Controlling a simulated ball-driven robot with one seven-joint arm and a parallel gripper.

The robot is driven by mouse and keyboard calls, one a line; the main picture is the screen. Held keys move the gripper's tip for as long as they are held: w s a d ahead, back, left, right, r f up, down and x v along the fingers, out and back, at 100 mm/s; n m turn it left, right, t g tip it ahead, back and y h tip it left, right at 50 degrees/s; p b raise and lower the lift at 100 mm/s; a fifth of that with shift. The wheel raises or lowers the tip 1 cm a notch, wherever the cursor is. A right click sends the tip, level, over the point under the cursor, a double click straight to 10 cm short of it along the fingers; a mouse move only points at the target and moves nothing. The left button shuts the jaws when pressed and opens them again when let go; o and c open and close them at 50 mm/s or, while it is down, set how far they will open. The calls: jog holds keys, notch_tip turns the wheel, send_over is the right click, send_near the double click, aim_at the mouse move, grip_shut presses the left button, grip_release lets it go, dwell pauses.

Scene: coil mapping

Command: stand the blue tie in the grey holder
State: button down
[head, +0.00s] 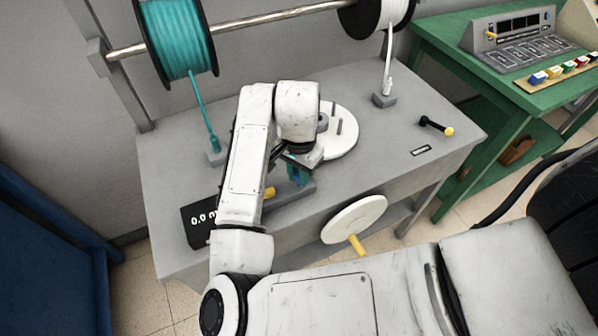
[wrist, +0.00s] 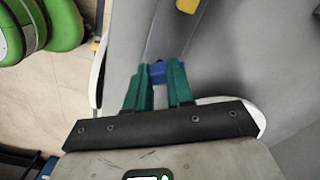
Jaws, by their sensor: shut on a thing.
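My gripper (head: 294,172) hangs low over the middle of the grey bench. In the wrist view its green fingers (wrist: 160,85) are closed on a small blue piece, the blue tie (wrist: 157,69), which shows between and just past the fingertips. A long grey block (head: 297,194), which looks like the grey holder, lies on the bench under the gripper. I cannot tell whether the tie touches it. My arm hides part of the bench.
A white wheel with a yellow handle (head: 357,244) stands at the bench's front edge. A white disc with pegs (head: 340,140) lies behind the gripper. Teal (head: 176,38) and white (head: 382,12) spools hang on a rod. A black display (head: 201,222) stands left.

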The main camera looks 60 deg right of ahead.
jog(key=shift+f+b, duration=0.4)
jog(key=shift+f, duration=0.25)
dwell(0.8)
jog(key=c, duration=0.9)
grip_release()
notch_tip(320, 180, up, 11)
jog(key=shift+p, duration=0.45)
jog(key=shift+f, duration=0.1)
